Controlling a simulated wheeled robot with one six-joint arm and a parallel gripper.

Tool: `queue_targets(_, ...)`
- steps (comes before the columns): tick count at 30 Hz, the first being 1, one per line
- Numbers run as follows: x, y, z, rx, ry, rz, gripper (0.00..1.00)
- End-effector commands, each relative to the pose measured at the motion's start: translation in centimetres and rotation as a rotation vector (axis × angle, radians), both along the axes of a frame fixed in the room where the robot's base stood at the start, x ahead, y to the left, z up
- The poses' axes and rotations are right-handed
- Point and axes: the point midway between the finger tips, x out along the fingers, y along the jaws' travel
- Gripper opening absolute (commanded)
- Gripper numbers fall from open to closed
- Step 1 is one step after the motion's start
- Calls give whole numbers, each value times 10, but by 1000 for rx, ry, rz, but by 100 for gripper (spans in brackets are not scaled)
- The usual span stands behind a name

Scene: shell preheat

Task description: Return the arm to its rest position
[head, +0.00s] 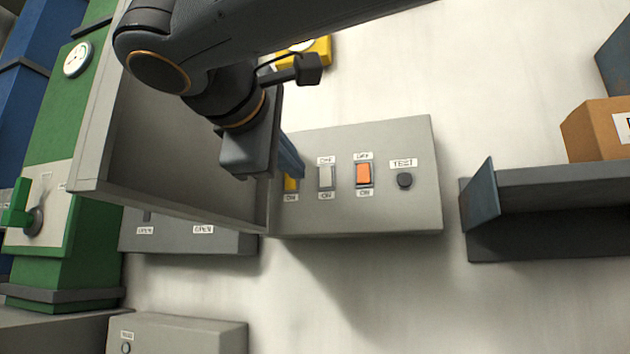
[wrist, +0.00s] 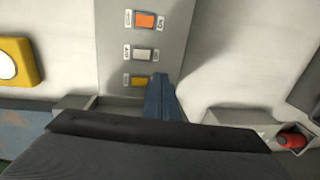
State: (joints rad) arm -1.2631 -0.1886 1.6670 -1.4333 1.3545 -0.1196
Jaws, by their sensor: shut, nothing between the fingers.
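My gripper (head: 299,170) is shut and empty, and its blue-grey fingers point at a grey switch box on the wall. In the wrist view the gripper (wrist: 160,82) has its fingertips right beside the yellow switch (wrist: 137,80); I cannot tell whether they touch it. In the head view the fingers partly cover the yellow switch (head: 291,184). My arm reaches in from the top of the head view, bent at the wrist. No marker for a rest position shows.
The switch box (head: 420,215) also has a white switch (head: 325,177), an orange switch (head: 363,174) and a black TEST button (head: 404,180). Its open grey door (head: 135,130) stands left of my gripper. A grey shelf (head: 560,180) with a cardboard box (head: 595,130) is right.

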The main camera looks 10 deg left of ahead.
Motion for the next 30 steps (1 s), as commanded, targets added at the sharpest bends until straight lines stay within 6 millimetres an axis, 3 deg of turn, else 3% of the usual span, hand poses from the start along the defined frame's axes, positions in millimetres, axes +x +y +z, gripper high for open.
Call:
queue_targets(16, -1, 1, 0, 0, 0, 1, 0)
queue_targets(20, 7, -1, -14, -9, 25, -6, 0)
queue_targets(23, 26, -6, -49, -23, 91, -23, 0)
queue_targets(30, 82, -52, -193, -9, 373, -117, 0)
